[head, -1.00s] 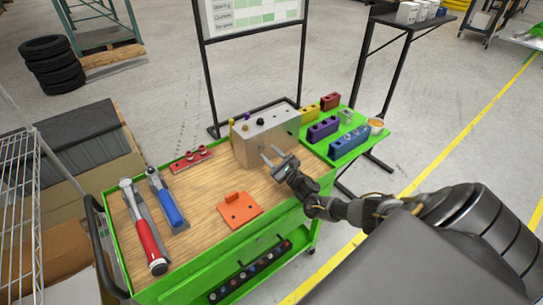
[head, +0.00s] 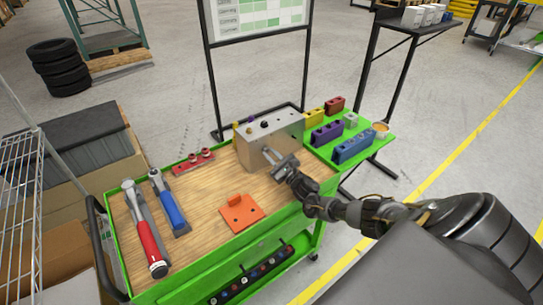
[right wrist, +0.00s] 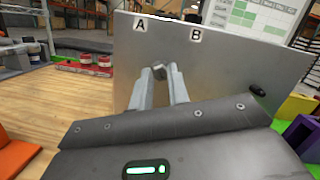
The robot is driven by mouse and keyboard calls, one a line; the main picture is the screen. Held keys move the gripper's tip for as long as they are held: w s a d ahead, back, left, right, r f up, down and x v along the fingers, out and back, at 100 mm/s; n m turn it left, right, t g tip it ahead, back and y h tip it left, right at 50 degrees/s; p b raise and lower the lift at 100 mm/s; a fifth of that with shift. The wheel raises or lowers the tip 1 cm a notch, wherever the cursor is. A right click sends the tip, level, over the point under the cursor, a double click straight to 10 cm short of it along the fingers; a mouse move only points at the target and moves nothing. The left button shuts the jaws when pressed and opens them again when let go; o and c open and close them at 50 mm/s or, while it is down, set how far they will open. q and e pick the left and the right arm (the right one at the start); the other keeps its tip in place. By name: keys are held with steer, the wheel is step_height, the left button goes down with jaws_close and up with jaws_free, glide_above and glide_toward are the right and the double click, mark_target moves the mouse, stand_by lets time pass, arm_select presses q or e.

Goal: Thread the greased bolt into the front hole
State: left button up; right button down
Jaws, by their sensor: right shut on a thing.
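The grey metal chassis fixture (head: 285,133) stands upright on the wooden top of a green cart. In the right wrist view its face (right wrist: 229,62) shows the labels A and B. My right gripper (head: 269,154) is in front of this face, its fingers pointing at it. In the right wrist view the fingertips are shut on a small grey piece, seemingly the bolt (right wrist: 159,72), below and between the labels. The fingers hide most of it. I cannot tell whether it touches the face. Grease and the front hole cannot be made out. My left gripper is not in view.
An orange block (head: 240,213) lies in front of the fixture. A red-handled tool (head: 147,240), a blue-handled tool (head: 171,207) and a red rack (head: 194,163) are to the left. Purple (head: 326,133) and blue (head: 353,147) blocks sit on the green shelf at right.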

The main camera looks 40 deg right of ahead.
steer(key=m+h, duration=0.1)
steer(key=m, duration=0.3)
steer(key=shift+m, duration=0.4)
steer(key=m+h, duration=0.1)
steer(key=m, duration=0.3)
steer(key=shift+w, duration=0.1)
steer(key=m+h, duration=0.1)
steer(key=m, duration=0.1)
steer(key=shift+r+m+p, duration=0.1)
steer(key=shift+m+p, duration=0.2)
steer(key=shift+m, duration=0.4)
steer(key=shift+a+m+h+p, duration=0.1)
steer(key=shift+m+h+p, duration=0.25)
steer(key=shift+m, duration=0.45)
steer(key=shift+m+g, duration=0.3)
steer(key=shift+m, duration=0.6)
steer(key=c, duration=1.3)
jaws_free()
steer(key=shift+w, duration=0.1)
